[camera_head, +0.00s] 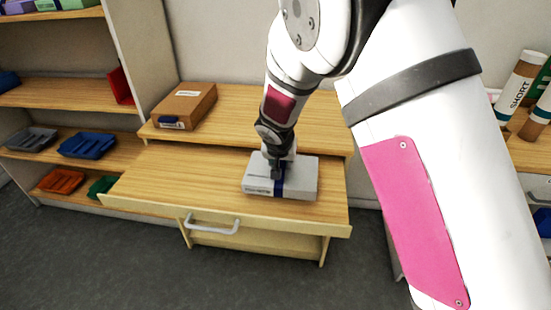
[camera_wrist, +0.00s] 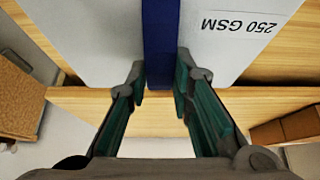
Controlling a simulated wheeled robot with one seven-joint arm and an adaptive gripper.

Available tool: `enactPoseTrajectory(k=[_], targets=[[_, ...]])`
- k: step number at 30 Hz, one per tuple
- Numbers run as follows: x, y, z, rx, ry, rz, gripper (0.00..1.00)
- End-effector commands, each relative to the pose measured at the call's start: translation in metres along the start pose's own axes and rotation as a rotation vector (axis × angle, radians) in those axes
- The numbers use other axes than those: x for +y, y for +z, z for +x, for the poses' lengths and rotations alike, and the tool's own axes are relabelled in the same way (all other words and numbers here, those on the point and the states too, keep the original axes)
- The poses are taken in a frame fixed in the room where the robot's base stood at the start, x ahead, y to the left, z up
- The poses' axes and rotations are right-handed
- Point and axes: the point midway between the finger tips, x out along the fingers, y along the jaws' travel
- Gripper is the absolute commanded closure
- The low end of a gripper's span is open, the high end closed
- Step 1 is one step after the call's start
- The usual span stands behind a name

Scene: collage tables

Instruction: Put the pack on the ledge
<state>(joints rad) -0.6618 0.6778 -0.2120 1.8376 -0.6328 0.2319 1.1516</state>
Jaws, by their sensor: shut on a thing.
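The pack (camera_head: 300,179) is a pale grey, flat block with a blue band and printed lettering. It shows over the lower front surface of the wooden desk (camera_head: 160,183). My gripper (camera_head: 277,174) points down and is shut on it at the blue band. In the wrist view the pack (camera_wrist: 90,35) fills the top, marked "250 GSM", with the green-lined fingers (camera_wrist: 161,88) on either side of the band. I cannot tell whether the pack touches the surface below. The ledge (camera_head: 232,128) is the raised wooden level along the desk's back, behind the pack.
A brown cardboard box (camera_head: 186,106) occupies the ledge's left end; the ledge's middle looks clear. A shelf unit with blue (camera_head: 86,144), grey and orange trays stands left. A metal handle (camera_head: 213,226) juts from the desk front. Tubes (camera_head: 521,84) stand at right.

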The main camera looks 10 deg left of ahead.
Motion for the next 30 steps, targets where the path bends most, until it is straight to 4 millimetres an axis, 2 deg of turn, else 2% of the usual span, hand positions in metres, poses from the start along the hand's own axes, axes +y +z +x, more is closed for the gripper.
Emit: enactPoseTrajectory(k=[6, 17, 18, 20, 30], targets=[[-0.003, 0.011, 0.019, 0.002, -0.004, -0.002, 1.0], [-0.003, 0.012, 0.021, 0.002, -0.005, -0.002, 1.0], [-0.003, 0.014, 0.022, -0.002, -0.003, -0.003, 0.7], [-0.003, 0.014, 0.022, -0.002, -0.003, -0.003, 0.59], [-0.002, 0.013, 0.02, -0.001, -0.003, -0.002, 0.59]])
